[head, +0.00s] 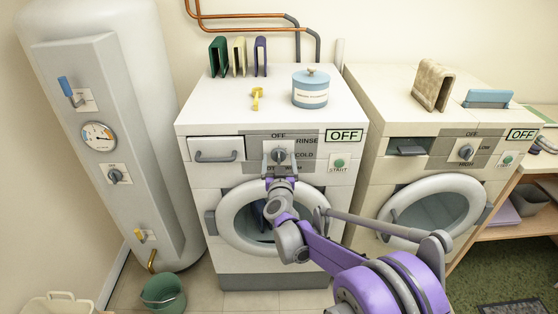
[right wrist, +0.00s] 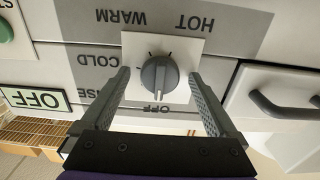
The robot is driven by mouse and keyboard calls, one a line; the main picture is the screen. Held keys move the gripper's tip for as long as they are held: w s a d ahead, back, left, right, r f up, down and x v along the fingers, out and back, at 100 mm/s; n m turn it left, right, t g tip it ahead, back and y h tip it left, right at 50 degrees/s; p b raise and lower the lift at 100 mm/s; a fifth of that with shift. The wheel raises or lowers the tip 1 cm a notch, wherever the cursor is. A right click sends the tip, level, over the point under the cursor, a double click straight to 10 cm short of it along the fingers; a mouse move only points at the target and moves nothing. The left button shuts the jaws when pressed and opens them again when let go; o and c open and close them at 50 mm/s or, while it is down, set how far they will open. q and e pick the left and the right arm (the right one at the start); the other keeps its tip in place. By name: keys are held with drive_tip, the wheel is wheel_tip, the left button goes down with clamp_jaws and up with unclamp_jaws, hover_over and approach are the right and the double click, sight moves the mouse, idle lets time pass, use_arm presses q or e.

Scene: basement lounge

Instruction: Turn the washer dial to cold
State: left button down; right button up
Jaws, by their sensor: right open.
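The washer (head: 230,266) is the left white machine. Its grey dial (head: 279,155) sits on a square white plate and also shows in the right wrist view (right wrist: 160,76). The labels OFF, RINSE, COLD, WARM and HOT surround it. The dial's ridge lines up with OFF, and the washer display (head: 344,136) reads OFF. My right gripper (head: 279,164) faces the panel. In the upside-down right wrist view, its open fingers (right wrist: 160,84) stand on both sides of the dial, with a visible gap to each side. My left gripper is not in view.
A START button (head: 339,163) is right of the dial and a drawer (head: 215,150) left of it. Books, a yellow scoop (head: 257,98) and a blue tin (head: 310,88) stand on top. A dryer (head: 400,170) is at the right, a boiler (head: 110,130) at the left.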

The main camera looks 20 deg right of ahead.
drive_tip(key=shift+c, duration=0.2)
drive_tip(key=c, duration=1.3)
drive_tip(key=shift+m, duration=0.4)
drive_tip(key=m+b, duration=0.1)
drive_tip(key=m, duration=0.2)
drive_tip(key=shift+m, duration=0.4)
drive_tip(key=m, duration=0.4)
drive_tip(key=shift+a, duration=0.1)
drive_tip(key=m, duration=0.5)
drive_tip(key=shift+r+m, duration=0.1)
drive_tip(key=shift+m, duration=0.3)
drive_tip(key=m+p, duration=0.1)
drive_tip(key=m, duration=0.4)
drive_tip(key=shift+m, duration=0.3)
